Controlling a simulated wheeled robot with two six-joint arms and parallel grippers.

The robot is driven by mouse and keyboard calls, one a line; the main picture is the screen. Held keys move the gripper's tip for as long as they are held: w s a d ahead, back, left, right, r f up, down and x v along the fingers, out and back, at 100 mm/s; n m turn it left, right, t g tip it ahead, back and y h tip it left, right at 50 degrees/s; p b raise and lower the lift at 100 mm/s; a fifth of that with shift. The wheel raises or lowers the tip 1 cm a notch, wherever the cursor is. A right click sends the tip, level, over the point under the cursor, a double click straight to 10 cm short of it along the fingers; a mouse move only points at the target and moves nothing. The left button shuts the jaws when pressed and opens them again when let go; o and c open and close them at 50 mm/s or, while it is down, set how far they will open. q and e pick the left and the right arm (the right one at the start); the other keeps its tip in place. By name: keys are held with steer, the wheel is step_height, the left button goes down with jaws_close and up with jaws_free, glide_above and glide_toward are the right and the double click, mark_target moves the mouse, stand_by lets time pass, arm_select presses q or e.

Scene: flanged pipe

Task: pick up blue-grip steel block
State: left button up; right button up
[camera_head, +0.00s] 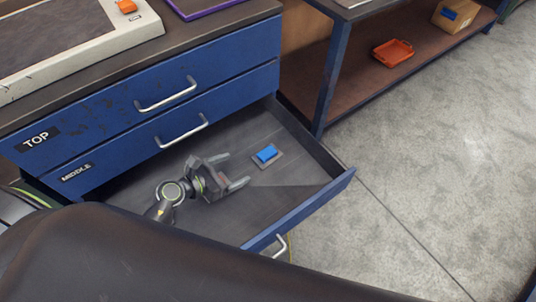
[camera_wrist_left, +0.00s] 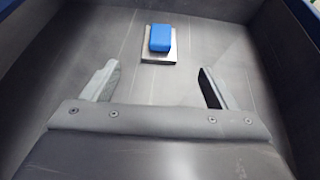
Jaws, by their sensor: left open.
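The blue-grip steel block (camera_head: 266,154) lies in the open bottom drawer (camera_head: 308,207). It is a flat grey plate with a blue grip on top. In the left wrist view the block (camera_wrist_left: 160,40) sits ahead of the fingers, centred a little left of the middle of the gap. My left gripper (camera_head: 236,170) is inside the drawer, open and empty, with its fingers pointing toward the block and apart from it. The same gripper (camera_wrist_left: 158,84) shows in the left wrist view with both fingers spread. My right gripper is not in view.
The shut TOP drawer (camera_head: 232,67) and MIDDLE drawer (camera_head: 240,98) are above and behind. The open drawer's walls surround my gripper; its floor around the block is clear. An orange tray (camera_head: 393,53) and a cardboard box (camera_head: 456,14) stand on a shelf at the upper right.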

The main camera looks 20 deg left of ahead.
mark_target(261, 157)
arm_select(q)
steer(key=b+x, duration=0.1)
steer(key=x, duration=1.1)
steer(key=shift+w+d, duration=0.1)
steer(key=shift+w, duration=0.05)
steer(key=c, duration=1.4)
